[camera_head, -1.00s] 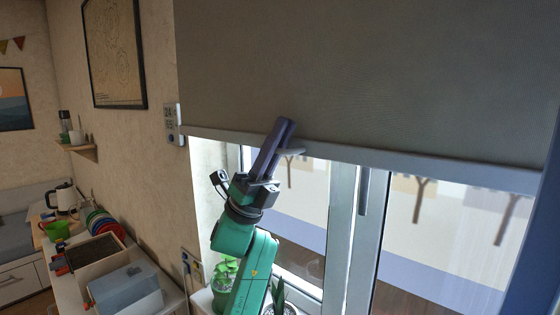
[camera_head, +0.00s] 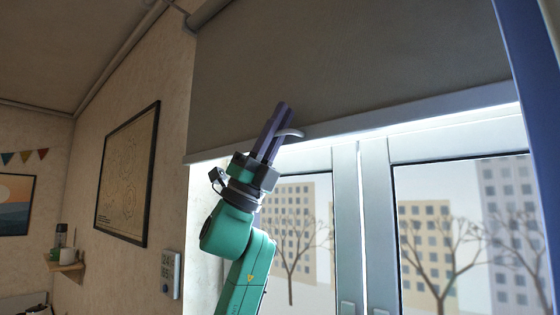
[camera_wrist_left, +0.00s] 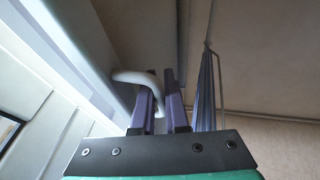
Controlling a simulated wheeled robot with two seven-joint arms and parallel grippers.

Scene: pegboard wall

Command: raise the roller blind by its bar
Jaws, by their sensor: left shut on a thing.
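The grey roller blind (camera_head: 350,65) hangs over the upper part of the window. Its pale bar (camera_head: 410,127) runs along the lower edge, with the bright window top showing just below. A small curved pale handle (camera_head: 293,132) sticks out from the bar near its left end. My left gripper (camera_head: 281,108), with dark purple fingers, is shut on this handle. In the left wrist view, the handle (camera_wrist_left: 133,76) curves in between the fingers (camera_wrist_left: 163,95), beside the bar (camera_wrist_left: 75,50). My right gripper is not in view.
The white window frame (camera_head: 347,220) stands below the blind. A framed picture (camera_head: 127,175) and a small wall panel (camera_head: 171,275) are on the left wall. A shelf with a cup (camera_head: 67,256) is farther left. A blue upright form (camera_head: 530,60) crosses the right edge.

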